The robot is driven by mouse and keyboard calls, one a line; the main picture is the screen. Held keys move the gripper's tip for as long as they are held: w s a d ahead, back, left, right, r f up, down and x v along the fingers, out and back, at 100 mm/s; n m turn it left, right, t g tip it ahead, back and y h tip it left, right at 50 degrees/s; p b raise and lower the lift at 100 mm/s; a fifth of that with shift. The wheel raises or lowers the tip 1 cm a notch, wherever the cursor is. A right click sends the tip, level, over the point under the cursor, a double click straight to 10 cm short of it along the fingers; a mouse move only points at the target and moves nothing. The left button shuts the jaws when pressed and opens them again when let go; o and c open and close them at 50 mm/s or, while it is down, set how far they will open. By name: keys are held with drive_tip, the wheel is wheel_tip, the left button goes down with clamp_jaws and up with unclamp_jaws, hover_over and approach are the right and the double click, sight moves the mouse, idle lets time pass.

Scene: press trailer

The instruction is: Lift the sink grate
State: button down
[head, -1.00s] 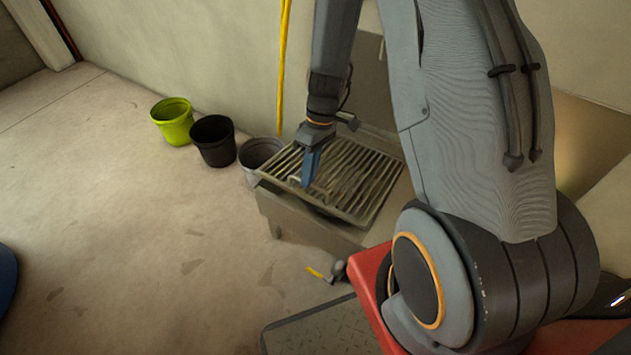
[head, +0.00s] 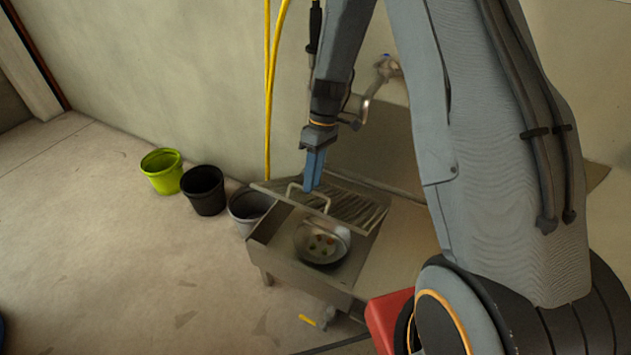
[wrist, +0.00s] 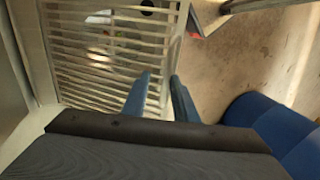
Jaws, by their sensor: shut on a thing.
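The sink grate (head: 355,208) is a metal slatted panel. It is tilted up, its near edge raised clear of the sink (head: 290,275) and its far side toward the wall. In the wrist view the grate's slats (wrist: 85,50) lie beyond the fingers (wrist: 157,95); the grip on the handle is hidden there.
A green bucket (head: 162,172), a black bucket (head: 203,190) and a grey bucket (head: 245,208) stand left of the sink by the wall. A faucet (head: 372,85) and yellow hose (head: 270,100) are near the wall.

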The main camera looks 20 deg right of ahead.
drive_tip(key=shift+w+d+f, duration=0.2)
drive_tip(key=shift+w+d, duration=0.15)
drive_tip(key=c, duration=1.8)
unclamp_jaws()
drive_tip(key=shift+d+f, duration=0.1)
drive_tip(key=shift+c, duration=0.2)
drive_tip(key=shift+a, duration=0.25)
drive_tip(key=shift+r, duration=0.25)
drive_tip(key=v, duration=0.7)
drive_tip(key=shift+r+p, duration=0.3)
drive_tip(key=shift+s, duration=0.1)
